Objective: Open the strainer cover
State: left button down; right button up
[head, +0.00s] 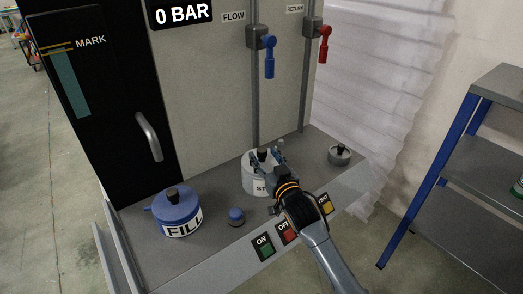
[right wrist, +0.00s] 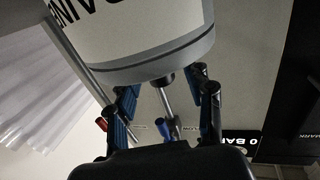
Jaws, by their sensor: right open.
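The strainer (head: 256,185) is a pale grey round pot on the machine's ledge, its label partly hidden by my right arm. In the right wrist view its labelled side (right wrist: 130,35) shows large and upside down. Its dark top knob (right wrist: 165,79) appears between my fingers there. My right gripper (head: 266,158) is at the top of the strainer in the head view. Its blue and black fingers (right wrist: 165,98) are spread apart, one each side of the knob. I cannot tell whether they touch it. The cover appears seated on the pot. My left gripper is not in view.
A blue FILL pot (head: 178,212) and a small blue cap (head: 236,216) stand left on the ledge. A grey knobbed cap (head: 340,155) sits right. Pipes with blue (head: 270,58) and red (head: 323,45) handles rise behind. Push buttons (head: 264,246) line the front.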

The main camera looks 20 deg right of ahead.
jog(key=shift+w+a, duration=0.15)
jog(key=shift+w, duration=1.2)
grip_shut()
